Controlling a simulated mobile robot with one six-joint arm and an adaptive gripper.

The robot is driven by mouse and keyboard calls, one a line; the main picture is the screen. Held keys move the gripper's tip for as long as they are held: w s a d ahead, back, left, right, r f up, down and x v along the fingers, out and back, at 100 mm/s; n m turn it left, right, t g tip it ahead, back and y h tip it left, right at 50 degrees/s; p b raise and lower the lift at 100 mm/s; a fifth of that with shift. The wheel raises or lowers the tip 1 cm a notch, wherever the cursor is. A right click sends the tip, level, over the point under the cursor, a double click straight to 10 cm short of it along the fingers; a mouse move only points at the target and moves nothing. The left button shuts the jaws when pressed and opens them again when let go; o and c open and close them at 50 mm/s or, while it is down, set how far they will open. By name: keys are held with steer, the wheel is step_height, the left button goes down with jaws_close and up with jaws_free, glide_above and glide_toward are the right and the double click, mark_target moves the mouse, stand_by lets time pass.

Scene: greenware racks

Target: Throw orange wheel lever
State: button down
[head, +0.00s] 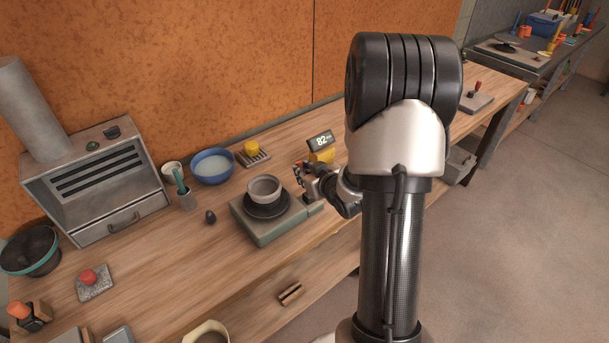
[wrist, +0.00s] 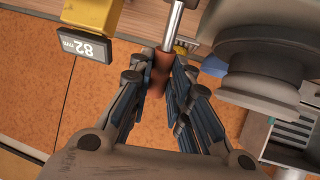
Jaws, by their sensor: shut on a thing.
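The pottery wheel (head: 270,228) is a grey-green box on the wooden bench in the head view, with a dark disc and a grey bowl (head: 264,187) on top. Its lever has a metal rod (wrist: 173,25) and an orange-brown knob (wrist: 157,72) in the wrist view. My gripper (head: 306,175) is at the wheel's right side. In the wrist view my gripper (wrist: 165,66) has its fingers closed around the knob. The fingers cover part of the knob. In the head view the lever is mostly hidden by my gripper.
A yellow display (head: 321,150) reading 82 stands close behind my gripper. A red button (head: 88,277) and an orange-knobbed lever (head: 20,310) are at the lower left.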

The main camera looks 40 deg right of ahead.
steer(key=shift+f, duration=0.1)
steer(key=c, duration=1.8)
jaws_free()
steer(key=shift+s, duration=0.1)
steer(key=v, duration=0.7)
steer(key=shift+s, duration=0.2)
steer(key=shift+r, duration=0.2)
